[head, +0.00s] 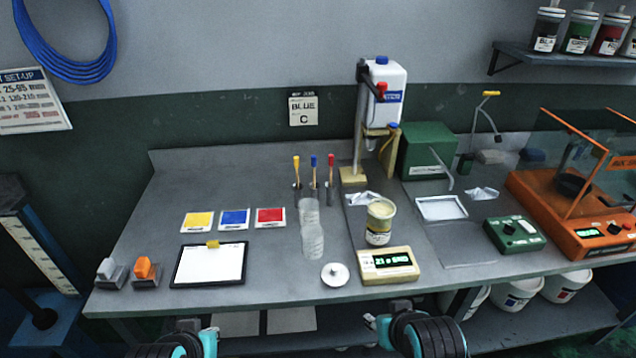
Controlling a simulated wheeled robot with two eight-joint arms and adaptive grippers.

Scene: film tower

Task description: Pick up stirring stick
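Three slim stirring sticks stand upright in small holders at the back middle of the bench. One has a yellow top (297,163), one a blue top (314,162) and one a red top (331,162). My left gripper (198,333) is at the bottom edge of the view, in front of the bench and well short of the sticks. My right gripper (384,320) is also in front of the bench edge, low and right of the sticks. Neither is near a stick. Both are partly hidden by my arms, so their opening is unclear.
Clear cups (312,240) stand in front of the sticks. Colour cards (234,219) and a clipboard (209,265) lie left. A dispenser (386,95) stands behind right.

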